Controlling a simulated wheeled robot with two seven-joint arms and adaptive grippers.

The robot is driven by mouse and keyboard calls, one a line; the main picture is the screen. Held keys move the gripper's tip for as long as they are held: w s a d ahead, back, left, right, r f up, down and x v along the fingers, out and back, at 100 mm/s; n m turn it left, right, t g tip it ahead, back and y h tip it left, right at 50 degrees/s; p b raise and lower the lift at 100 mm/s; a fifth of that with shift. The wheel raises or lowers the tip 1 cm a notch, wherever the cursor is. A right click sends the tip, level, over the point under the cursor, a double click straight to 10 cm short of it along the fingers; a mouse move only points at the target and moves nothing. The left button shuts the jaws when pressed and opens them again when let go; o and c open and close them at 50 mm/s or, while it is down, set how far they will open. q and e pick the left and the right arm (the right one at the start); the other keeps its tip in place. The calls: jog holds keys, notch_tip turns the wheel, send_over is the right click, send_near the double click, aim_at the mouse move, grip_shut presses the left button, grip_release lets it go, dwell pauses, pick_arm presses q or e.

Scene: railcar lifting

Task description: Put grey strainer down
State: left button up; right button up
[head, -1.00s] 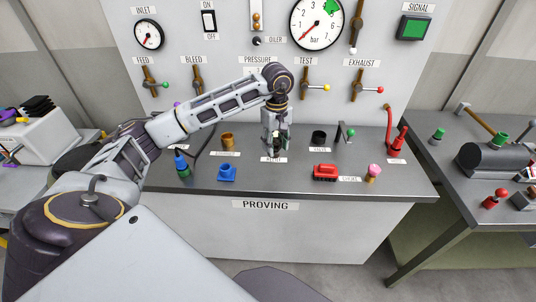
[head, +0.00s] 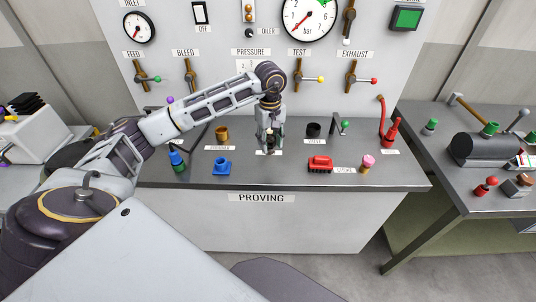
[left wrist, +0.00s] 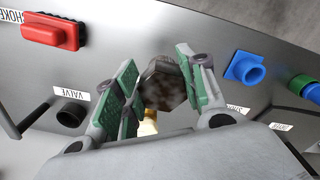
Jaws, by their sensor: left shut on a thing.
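The grey strainer (left wrist: 163,83) shows in the left wrist view as a dark, mottled grey-brown block between the green finger pads. My left gripper (left wrist: 160,90) is shut on it. In the head view my left gripper (head: 270,143) points down low over the middle of the proving bench, close to a white label (head: 267,153). The fingers hide most of the strainer there, and I cannot tell whether its bottom touches the bench top. A brass-coloured piece (left wrist: 149,122) shows just beyond the strainer in the wrist view. My right gripper is not in view.
On the grey bench top (head: 290,178), a brass cup (head: 221,133) and blue fitting (head: 222,166) stand left of the gripper. A black cup (head: 313,130), red block (head: 320,164) and pink-topped piece (head: 367,163) stand right. The gauge panel (head: 225,60) rises behind.

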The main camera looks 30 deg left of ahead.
aim_at(270, 153)
pick_arm(q)
jog(key=shift+f+p, duration=0.35)
jog(key=shift+f, duration=1.85)
jog(key=shift+f+p, duration=0.35)
jog(key=shift+f, duration=1.5)
jog(key=shift+f, duration=0.2)
jog(key=o, duration=1)
jog(key=shift+r, duration=0.15)
